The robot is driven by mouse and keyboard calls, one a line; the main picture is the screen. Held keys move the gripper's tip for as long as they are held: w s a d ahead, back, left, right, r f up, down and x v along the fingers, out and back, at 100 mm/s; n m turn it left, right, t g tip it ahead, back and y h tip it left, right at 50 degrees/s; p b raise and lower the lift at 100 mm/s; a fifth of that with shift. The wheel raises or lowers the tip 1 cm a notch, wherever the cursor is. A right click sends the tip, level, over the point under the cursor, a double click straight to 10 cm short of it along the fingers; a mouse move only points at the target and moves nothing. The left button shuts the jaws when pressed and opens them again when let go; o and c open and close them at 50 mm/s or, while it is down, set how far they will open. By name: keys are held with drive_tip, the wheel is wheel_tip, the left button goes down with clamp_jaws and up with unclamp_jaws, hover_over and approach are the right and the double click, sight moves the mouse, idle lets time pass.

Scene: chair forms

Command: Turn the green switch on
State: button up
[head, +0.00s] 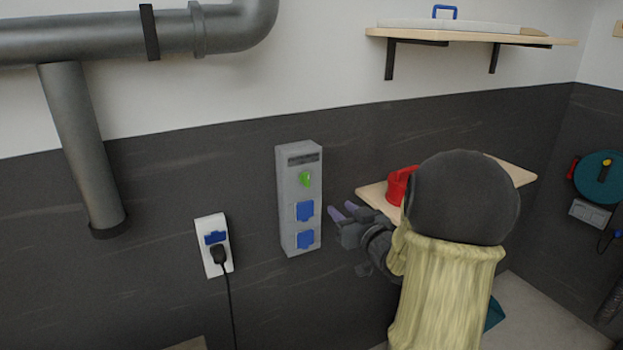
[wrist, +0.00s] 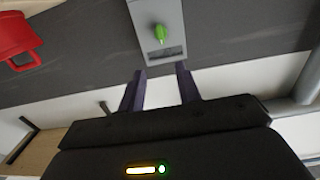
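The green switch (head: 305,178) is a small green knob on the upper part of a grey wall box (head: 285,215). The box also carries two blue socket covers below the switch. In the wrist view the green switch (wrist: 160,34) shows at the top, beyond my fingers and roughly in line with the gap between them. My gripper (head: 343,212) is to the right of the box in the head view, with its two purple fingers pointing towards it. In the wrist view the fingers (wrist: 160,82) stand apart with nothing between them. The gripper looks clear of the switch.
A white socket with a black plug (head: 220,254) is left of the box. Grey pipes (head: 85,150) run at the left. An upper shelf (head: 470,36) is above.

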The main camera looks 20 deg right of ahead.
drive_tip(key=shift+r, duration=0.15)
drive_tip(key=shift+w, duration=0.1)
drive_tip(key=p, duration=0.6)
approach(308, 178)
drive_tip(key=w, duration=0.8)
drive_tip(key=shift+w, duration=0.3)
drive_tip(key=shift+c, duration=0.4)
clamp_jaws()
